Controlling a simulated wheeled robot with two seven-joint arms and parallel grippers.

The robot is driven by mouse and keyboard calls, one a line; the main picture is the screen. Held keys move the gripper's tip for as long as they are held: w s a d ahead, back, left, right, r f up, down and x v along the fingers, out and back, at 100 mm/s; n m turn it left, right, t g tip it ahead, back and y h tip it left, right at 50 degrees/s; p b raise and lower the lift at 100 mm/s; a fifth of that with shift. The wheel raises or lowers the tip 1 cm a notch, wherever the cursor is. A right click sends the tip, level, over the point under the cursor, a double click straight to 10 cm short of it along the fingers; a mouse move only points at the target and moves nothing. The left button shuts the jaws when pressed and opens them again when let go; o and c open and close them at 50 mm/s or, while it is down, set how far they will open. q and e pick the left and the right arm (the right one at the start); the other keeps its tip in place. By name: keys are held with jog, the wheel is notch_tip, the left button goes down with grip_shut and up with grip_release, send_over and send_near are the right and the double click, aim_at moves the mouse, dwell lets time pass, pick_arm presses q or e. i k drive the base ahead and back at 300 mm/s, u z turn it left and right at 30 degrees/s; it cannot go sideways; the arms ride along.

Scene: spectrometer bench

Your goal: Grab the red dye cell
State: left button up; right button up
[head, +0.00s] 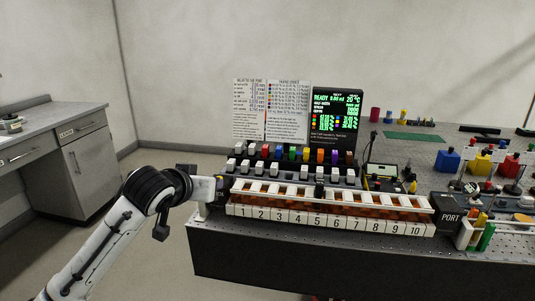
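A larger red block (509,168) stands on the right side of the bench, and a red cylinder (375,114) stands at the back. I cannot tell which of these is the red dye cell. My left gripper (217,189) is at the left end of the numbered rack, well away from these red things. Its fingers are too small to read. My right gripper is out of view.
The rack (330,222) has slots numbered 1 to 10, with a dark PORT block (451,217) at its right end. A lit screen (337,112) and printed sheets stand behind. Blue (447,160) and yellow blocks (480,164) crowd the right. Floor at left is clear.

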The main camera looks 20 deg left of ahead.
aim_at(265, 149)
jog(key=i, duration=0.9)
